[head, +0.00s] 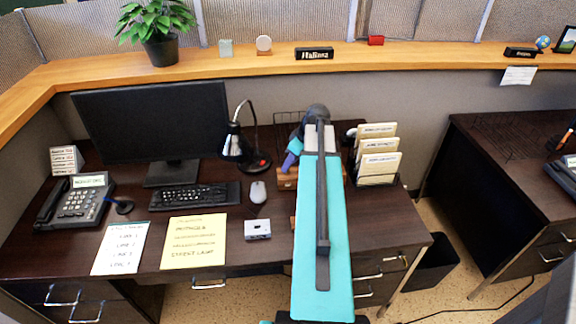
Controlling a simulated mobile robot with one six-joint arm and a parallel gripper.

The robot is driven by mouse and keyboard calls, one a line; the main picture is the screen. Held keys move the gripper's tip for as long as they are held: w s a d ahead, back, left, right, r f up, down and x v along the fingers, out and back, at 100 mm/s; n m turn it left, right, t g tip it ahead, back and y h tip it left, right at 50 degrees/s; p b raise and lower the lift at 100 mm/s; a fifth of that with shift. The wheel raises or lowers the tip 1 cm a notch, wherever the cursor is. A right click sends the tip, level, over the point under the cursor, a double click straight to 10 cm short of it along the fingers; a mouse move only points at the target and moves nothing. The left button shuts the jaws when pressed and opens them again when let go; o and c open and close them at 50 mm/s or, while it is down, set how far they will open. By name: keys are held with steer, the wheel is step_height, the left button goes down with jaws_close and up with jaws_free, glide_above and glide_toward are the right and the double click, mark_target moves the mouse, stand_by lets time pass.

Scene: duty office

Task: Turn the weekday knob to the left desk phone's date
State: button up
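The left desk phone (84,203) is black and stands at the left end of the dark desk, its lit screen (89,181) facing me. The lettering on the screen is too small for me to read surely. My turquoise arm reaches forward over the desk. A purple part at its far end, by my gripper (291,161), shows just above a small wooden item (286,181). My arm covers most of that item, and I see no weekday knob clearly. Whether the gripper touches it, and how its fingers stand, is hidden.
A monitor (152,122), keyboard (195,195), mouse (258,192) and black lamp (234,143) stand left of my arm. A file rack (378,160) stands close on its right. White (120,248) and yellow (194,241) sheets and a small grey box (257,229) lie near the front edge.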

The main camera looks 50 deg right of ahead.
steer(key=shift+x, duration=1.4)
steer(key=shift+c, duration=0.5)
jaws_close()
steer(key=shift+m, duration=0.3)
